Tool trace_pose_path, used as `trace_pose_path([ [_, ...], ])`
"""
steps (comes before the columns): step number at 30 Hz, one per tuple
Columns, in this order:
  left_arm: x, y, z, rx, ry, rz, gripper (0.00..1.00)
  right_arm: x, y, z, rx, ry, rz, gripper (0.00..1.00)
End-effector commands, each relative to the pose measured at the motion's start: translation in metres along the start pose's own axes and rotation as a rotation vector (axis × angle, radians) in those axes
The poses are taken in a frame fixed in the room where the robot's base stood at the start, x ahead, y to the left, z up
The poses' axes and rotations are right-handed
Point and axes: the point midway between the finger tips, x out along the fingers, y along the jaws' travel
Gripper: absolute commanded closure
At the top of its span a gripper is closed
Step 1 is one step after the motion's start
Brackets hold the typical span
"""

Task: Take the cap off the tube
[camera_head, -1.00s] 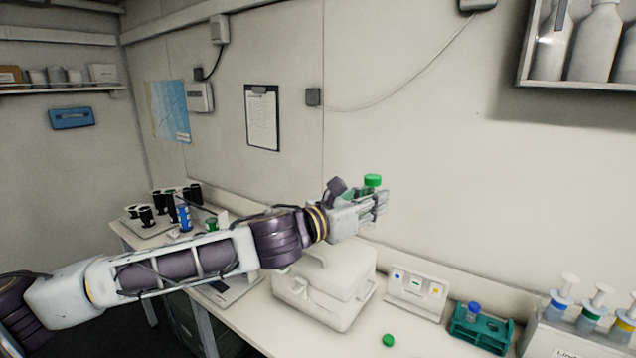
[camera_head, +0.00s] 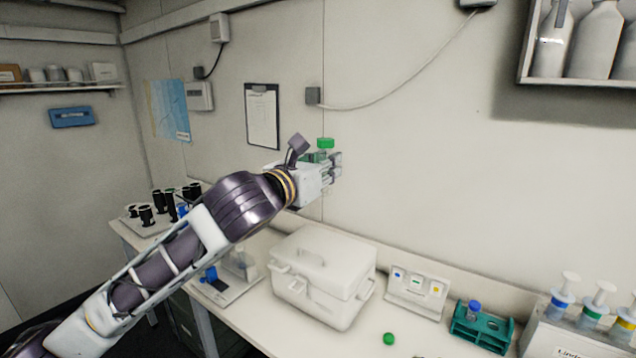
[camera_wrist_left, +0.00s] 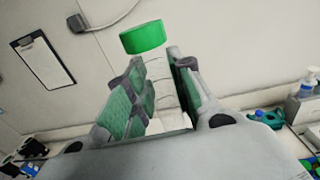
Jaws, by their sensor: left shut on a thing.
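My left gripper (camera_head: 333,168) is shut on a clear tube (camera_wrist_left: 160,88) and holds it in the air above the bench, in front of the wall. The tube's green cap (camera_head: 325,143) sits above the fingers; it also shows in the left wrist view (camera_wrist_left: 143,37). My right gripper is out of view.
A white lidded box (camera_head: 322,275) stands on the bench below the arm. Right of it are a small panel (camera_head: 417,290), a teal rack (camera_head: 482,328) with a blue-capped tube and several syringe-like bottles. A loose green cap (camera_head: 389,339) lies near the front.

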Motion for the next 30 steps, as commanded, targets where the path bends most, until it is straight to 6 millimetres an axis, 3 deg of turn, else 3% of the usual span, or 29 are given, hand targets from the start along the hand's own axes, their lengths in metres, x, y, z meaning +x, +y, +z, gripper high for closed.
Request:
trace_pose_path([
  [14,-0.015,0.055,-0.030,-0.003,0.001,0.153,1.00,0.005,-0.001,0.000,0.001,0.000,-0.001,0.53],
  [30,-0.029,0.106,-0.084,-0.003,0.002,0.279,1.00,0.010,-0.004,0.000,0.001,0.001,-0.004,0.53],
])
